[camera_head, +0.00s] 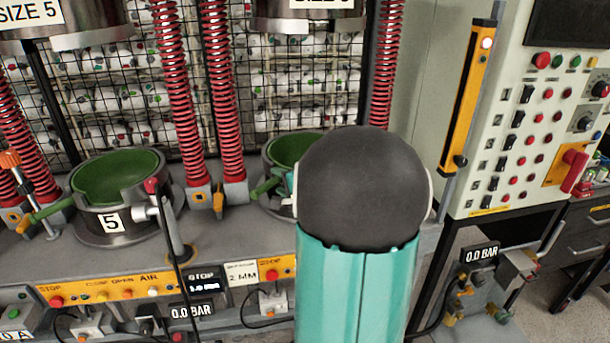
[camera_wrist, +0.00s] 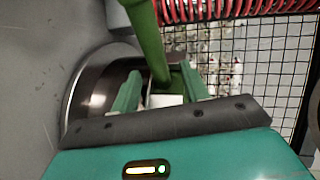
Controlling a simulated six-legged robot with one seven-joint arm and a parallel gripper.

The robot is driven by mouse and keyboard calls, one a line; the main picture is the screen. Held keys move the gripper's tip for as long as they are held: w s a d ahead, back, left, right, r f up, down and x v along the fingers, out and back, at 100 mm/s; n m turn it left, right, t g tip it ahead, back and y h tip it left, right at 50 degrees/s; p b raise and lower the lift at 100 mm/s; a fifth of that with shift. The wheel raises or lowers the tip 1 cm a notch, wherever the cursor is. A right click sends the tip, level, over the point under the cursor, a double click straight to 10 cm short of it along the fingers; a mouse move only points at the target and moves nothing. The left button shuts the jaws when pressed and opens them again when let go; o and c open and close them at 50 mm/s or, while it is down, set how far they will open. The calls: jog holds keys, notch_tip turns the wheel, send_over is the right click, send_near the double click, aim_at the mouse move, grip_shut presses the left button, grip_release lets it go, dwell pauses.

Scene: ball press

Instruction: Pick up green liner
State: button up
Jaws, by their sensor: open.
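Two green liners sit in round metal moulds on the press bench. The left liner (camera_head: 115,178) is in a mould marked 5 (camera_head: 100,228), with a green tab out to the left. The right liner (camera_head: 288,148) is partly hidden behind my arm, and its green tab (camera_head: 264,187) points left and down. In the wrist view my gripper (camera_wrist: 162,88) is open, its two green fingers apart. A green bar (camera_wrist: 149,42), apparently the liner's tab, runs down between the fingers. Whether the fingers touch it I cannot tell. In the head view my arm hides most of the gripper.
Red coil springs (camera_head: 217,80) and a wire mesh stand behind the moulds. A metal upper part marked SIZE 5 (camera_head: 70,38) hangs above the left mould. A yellow light bar (camera_head: 469,90) and a control panel (camera_head: 535,130) stand to the right.

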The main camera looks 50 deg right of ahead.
jog(key=shift+w, duration=0.15)
jog(key=shift+c, duration=0.3)
grip_shut()
jog(key=shift+r, duration=0.1)
notch_tip(320, 180, up, 18)
dwell(0.7)
